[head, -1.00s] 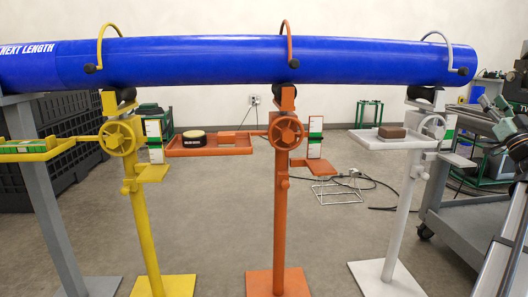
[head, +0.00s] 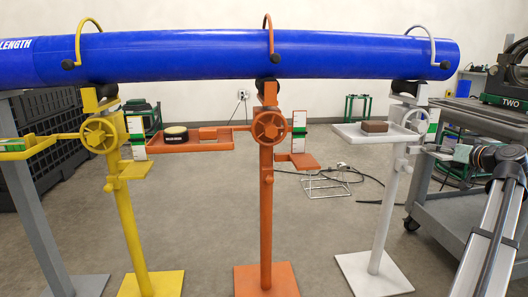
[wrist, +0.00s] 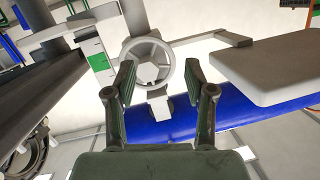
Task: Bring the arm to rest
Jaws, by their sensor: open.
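My gripper (wrist: 158,82) is open and empty in the wrist view, its two fingers well apart. Between and beyond the fingers shows the white handwheel (wrist: 147,50) of the white stand. I see no contact between the fingers and the wheel. In the head view my arm rises from the lower right, and my gripper (head: 438,150) points left beside the white stand (head: 385,215). The small white handwheel (head: 418,122) there is close to it; the exact gap is hard to tell.
A blue pipe (head: 200,57) lies across the yellow (head: 125,220), orange (head: 266,200) and white stands. The white tray (head: 345,136) carries a brown block (head: 375,126). A grey cart (head: 450,205) stands close behind my arm. A cable (head: 340,178) lies on the floor.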

